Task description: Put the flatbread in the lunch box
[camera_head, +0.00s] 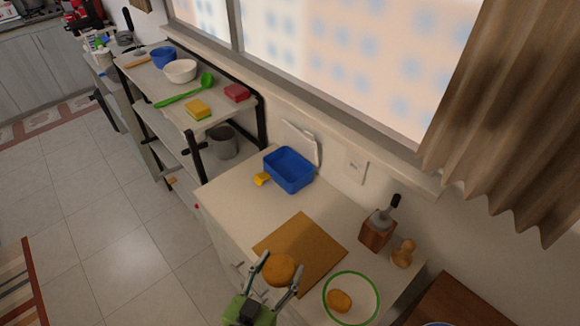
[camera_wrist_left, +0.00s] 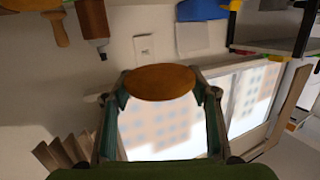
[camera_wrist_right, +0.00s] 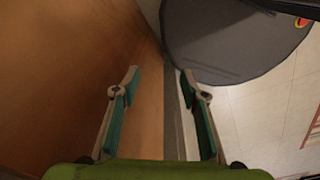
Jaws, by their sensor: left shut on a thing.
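A round brown flatbread (camera_head: 279,268) is held between the fingertips of my left gripper (camera_head: 279,275), above the near edge of the wooden board. In the left wrist view the flatbread (camera_wrist_left: 161,82) spans the gap between both fingers. The blue lunch box (camera_head: 289,170) stands open at the far end of the counter, beyond the board and away from the gripper. A blue corner of it shows at the top of the left wrist view (camera_wrist_left: 202,10). My right gripper (camera_wrist_right: 160,80) is open and empty; it is outside the head view.
A wooden board (camera_head: 310,240) lies on the counter. A green-rimmed plate (camera_head: 369,281) holds another brown piece (camera_head: 338,300). A dark-handled tool in a wooden block (camera_head: 378,230) and a wooden pestle-like object (camera_head: 404,253) stand right. A yellow item (camera_head: 262,179) lies beside the lunch box.

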